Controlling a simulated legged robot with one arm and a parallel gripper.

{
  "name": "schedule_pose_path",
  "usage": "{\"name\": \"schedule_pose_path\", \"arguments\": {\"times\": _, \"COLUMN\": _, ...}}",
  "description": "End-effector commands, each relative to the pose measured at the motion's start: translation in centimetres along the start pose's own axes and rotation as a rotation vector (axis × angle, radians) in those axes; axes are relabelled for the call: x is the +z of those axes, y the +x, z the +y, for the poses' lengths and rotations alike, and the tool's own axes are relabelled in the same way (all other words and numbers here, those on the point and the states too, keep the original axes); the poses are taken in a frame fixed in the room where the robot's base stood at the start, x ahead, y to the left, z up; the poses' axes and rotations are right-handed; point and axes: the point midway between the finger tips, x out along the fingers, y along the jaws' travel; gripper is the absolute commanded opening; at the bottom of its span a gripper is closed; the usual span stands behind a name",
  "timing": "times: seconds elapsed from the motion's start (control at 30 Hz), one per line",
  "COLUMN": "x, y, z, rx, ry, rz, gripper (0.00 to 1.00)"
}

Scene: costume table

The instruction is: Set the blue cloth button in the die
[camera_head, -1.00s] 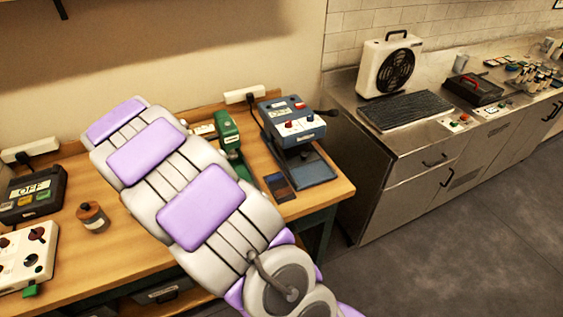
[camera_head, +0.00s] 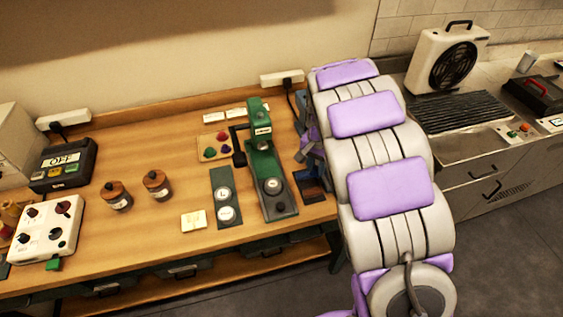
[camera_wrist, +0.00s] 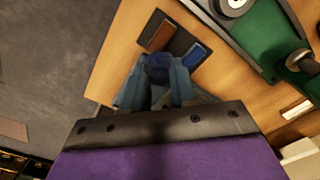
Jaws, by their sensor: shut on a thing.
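The blue cloth button (camera_wrist: 157,67) is a dark blue rounded piece between the two fingertips of my gripper (camera_wrist: 156,76) in the wrist view. My gripper is shut on it, over the front part of the wooden bench. The green press (camera_head: 265,165) stands on the bench in the head view, with a round die (camera_head: 273,186) on its base. The press also shows at the upper right of the wrist view (camera_wrist: 272,40), so the button is beside it and apart from the die. My arm hides most of the gripper in the head view.
A dark tray with brown and blue pads (camera_wrist: 197,53) lies just beyond the gripper. A board of coloured pieces (camera_head: 214,146), a plate with white discs (camera_head: 224,200) and two brown jars (camera_head: 117,196) are left of the press.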

Motion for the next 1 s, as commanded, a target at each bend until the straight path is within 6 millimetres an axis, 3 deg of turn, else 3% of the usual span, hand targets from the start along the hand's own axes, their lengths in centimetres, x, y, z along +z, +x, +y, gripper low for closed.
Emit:
{"name": "schedule_pose_path", "arguments": {"times": 0.3, "x": 1.4, "y": 0.4, "z": -4.8, "rx": 0.005, "ry": 0.604, "rz": 0.006, "gripper": 0.0}}
{"name": "schedule_pose_path", "arguments": {"times": 0.7, "x": 3.3, "y": 1.1, "z": -9.7, "rx": 0.0, "ry": 1.345, "rz": -0.006, "gripper": 0.0}}
{"name": "schedule_pose_path", "arguments": {"times": 1.0, "x": 4.8, "y": 1.5, "z": -12.3, "rx": 0.002, "ry": 1.638, "rz": -0.009, "gripper": 0.0}}
